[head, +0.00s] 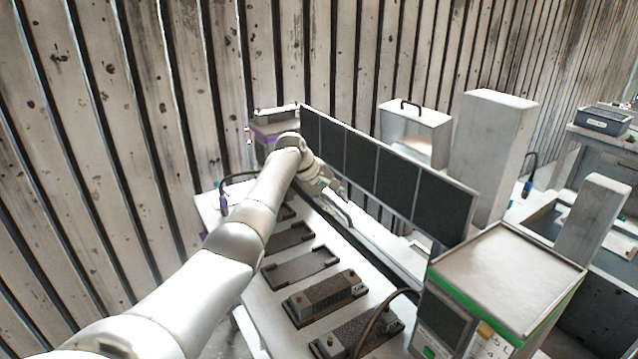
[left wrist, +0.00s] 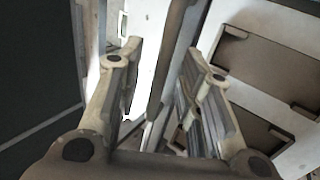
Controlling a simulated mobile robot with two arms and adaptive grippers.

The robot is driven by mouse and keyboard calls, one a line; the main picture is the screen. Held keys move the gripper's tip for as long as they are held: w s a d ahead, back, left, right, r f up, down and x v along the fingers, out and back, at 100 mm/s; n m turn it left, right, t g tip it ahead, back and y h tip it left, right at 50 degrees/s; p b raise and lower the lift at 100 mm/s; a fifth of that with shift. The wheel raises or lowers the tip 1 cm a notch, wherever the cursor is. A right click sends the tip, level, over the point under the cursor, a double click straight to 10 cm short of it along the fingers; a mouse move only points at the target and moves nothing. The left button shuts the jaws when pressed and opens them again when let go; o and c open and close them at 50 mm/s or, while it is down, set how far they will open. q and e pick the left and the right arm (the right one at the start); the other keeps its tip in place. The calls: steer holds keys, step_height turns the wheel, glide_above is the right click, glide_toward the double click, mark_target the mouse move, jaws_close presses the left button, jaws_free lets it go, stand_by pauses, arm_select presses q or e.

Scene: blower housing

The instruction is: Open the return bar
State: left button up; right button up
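My left gripper (head: 335,197) reaches over the far part of the white bench, beside the row of dark panels. In the left wrist view its two fingers (left wrist: 163,98) are spread apart. A long grey bar (left wrist: 174,55), which looks like the return bar, runs lengthwise between the fingers. Gaps show on both sides of it, and no clear contact is visible. In the head view my left arm and gripper make the bar hard to pick out. My right gripper is not in view.
A row of dark panels (head: 385,175) stands close to the right of my left gripper. Flat dark trays (head: 300,268) and ribbed blocks (head: 327,295) lie along the white bench. A green-edged machine (head: 510,270) stands at the near right. A ribbed wall (head: 180,80) closes the back.

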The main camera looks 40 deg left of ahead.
arm_select(q)
steer(key=v, duration=0.9)
steer(key=shift+s, duration=0.1)
stand_by(0.4)
